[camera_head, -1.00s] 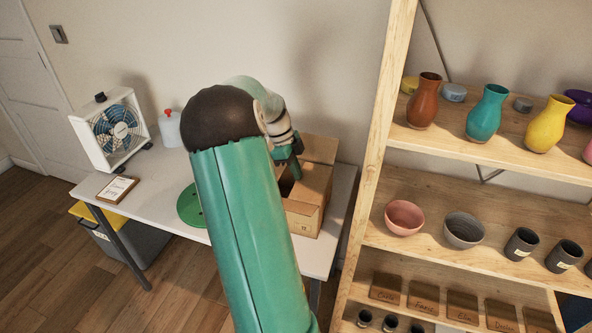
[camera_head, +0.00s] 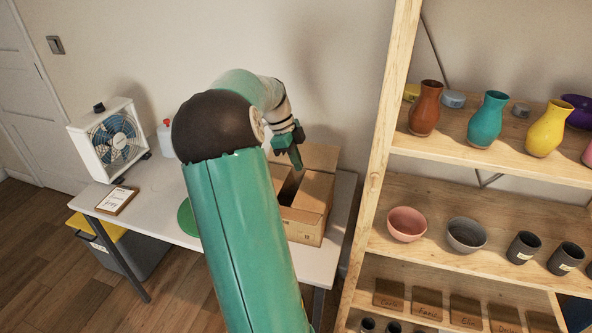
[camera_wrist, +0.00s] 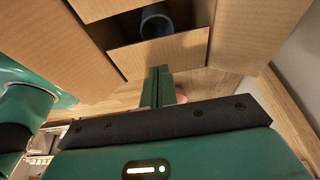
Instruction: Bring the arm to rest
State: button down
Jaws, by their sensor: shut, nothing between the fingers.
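My gripper (camera_head: 296,158) is above the open cardboard box (camera_head: 306,222) on the white table (camera_head: 318,262). In the wrist view my gripper (camera_wrist: 158,72) is shut, its fingers pressed together with nothing between them. The fingertips point toward the open box (camera_wrist: 165,55), whose flaps are spread. A dark round-rimmed thing (camera_wrist: 157,22) shows inside the box. My arm crosses the head view from the bottom and hides part of the table.
A box fan (camera_head: 112,140), a framed card (camera_head: 115,200) and a white bottle (camera_head: 166,138) are on the table's left. A wooden shelf (camera_head: 490,260) with vases and bowls stands close on the right. A grey bin (camera_head: 135,255) with a yellow lid stands under the table.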

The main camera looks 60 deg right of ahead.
jog(key=v, duration=0.8)
jog(key=shift+a+r, duration=0.1)
jog(key=w+a+r+n+t, duration=0.2)
jog(key=w+a+n+t, duration=0.15)
jog(key=a+n, duration=0.7)
jog(key=w+a+r+n+t, duration=0.2)
jog(key=w+a+n, duration=0.3)
jog(key=a, duration=1.1)
jog(key=s+a+f+n+t, duration=0.1)
jog(key=s+a+n, duration=0.3)
jog(key=a+n, duration=0.5)
jog(key=s+a+f+n+t, duration=0.1)
jog(key=s+a+n+t, duration=0.2)
jog(key=a+n, duration=0.6)
jog(key=s+a, duration=0.2)
jog(key=a, duration=0.3)
jog(key=shift+f+y, duration=0.3)
